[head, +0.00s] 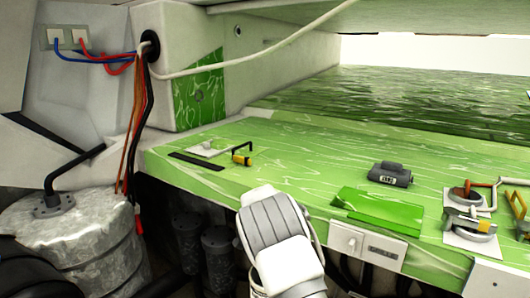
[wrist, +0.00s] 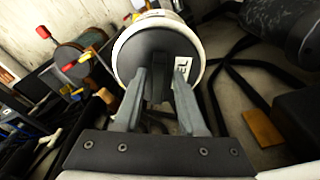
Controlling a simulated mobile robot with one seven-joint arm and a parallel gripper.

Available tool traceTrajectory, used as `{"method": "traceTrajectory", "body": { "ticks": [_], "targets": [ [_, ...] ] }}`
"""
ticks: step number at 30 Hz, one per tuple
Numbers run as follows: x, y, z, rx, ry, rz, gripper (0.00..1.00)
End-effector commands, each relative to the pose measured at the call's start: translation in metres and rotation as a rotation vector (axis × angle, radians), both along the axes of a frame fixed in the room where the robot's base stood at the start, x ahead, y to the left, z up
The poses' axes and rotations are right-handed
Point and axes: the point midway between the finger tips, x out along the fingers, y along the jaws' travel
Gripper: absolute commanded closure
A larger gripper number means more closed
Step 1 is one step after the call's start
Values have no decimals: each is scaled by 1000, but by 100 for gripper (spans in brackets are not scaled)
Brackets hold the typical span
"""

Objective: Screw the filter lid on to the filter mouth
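In the wrist view, a round part with a dark face and a white rim fills the upper middle. I take the dark face, with a dark raised grip, to be the filter lid (wrist: 142,50). The two grey fingers of my gripper (wrist: 162,78) stand on either side of that grip and appear closed on it. The white rim (wrist: 201,48) surrounds the dark face; I cannot tell whether it belongs to the lid or to the filter mouth. In the head view, my arm hides the gripper, and a small white piece (head: 257,284) shows beside it below the bench edge.
The green bench (head: 290,155) holds a grey cylinder (head: 390,174), a small yellow-and-black tool (head: 241,159) and clutter at right. A grey metal drum (head: 75,235) stands at lower left. Dark canisters (head: 218,250) sit under the bench. Cables hang at left.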

Motion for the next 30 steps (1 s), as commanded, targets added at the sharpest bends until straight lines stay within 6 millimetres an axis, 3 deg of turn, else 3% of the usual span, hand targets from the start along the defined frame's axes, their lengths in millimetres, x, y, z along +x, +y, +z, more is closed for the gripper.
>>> {"method": "traceTrajectory", "body": {
  "ticks": [2, 8, 30],
  "targets": [
    [-6, -2, -8, -5, 22, -3, 47],
    [-6, -2, -2, -6, 21, -3, 47],
    [-3, 1, 63, -3, 6, -1, 47]
  ]
}}
